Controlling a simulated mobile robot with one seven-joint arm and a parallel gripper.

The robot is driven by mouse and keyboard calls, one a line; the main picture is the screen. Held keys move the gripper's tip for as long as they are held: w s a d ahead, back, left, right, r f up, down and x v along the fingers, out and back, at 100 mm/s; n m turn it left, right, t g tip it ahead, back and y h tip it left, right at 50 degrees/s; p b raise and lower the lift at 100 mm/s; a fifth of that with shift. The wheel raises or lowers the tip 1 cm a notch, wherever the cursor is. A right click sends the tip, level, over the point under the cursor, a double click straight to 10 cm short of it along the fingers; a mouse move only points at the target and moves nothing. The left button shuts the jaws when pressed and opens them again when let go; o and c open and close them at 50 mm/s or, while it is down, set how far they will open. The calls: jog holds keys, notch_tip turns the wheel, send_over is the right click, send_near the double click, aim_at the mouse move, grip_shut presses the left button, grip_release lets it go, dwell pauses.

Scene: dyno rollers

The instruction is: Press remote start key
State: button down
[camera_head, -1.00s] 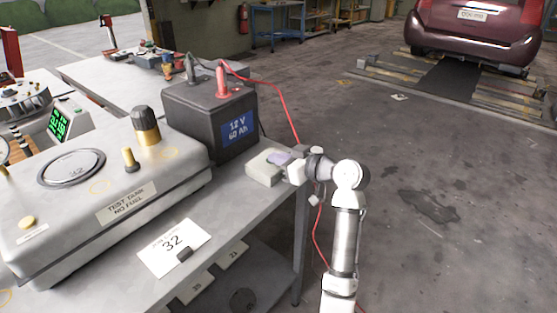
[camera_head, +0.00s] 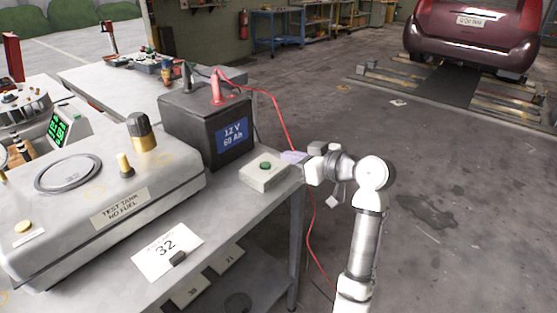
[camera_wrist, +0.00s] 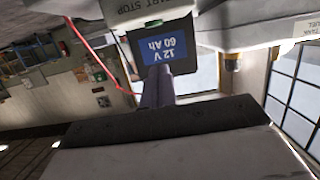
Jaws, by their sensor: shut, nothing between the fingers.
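The remote start key looks to be the round green button (camera_head: 265,166) on top of a small pale box (camera_head: 262,178). The box sits near the right edge of the grey bench, in front of the battery. My gripper (camera_head: 293,157) is just right of the box, with its lilac fingers shut and empty. The fingers point left toward the box, and a small gap seems to separate them from the green button. In the wrist view the shut fingers (camera_wrist: 158,88) show in front of the battery label.
The black battery (camera_head: 207,128) with red and black clamps stands behind the box. A red cable (camera_head: 284,125) hangs close behind my gripper. Open floor lies to the right.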

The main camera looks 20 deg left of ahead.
jog(key=shift+v, duration=1.75)
jog(key=shift+r, duration=0.1)
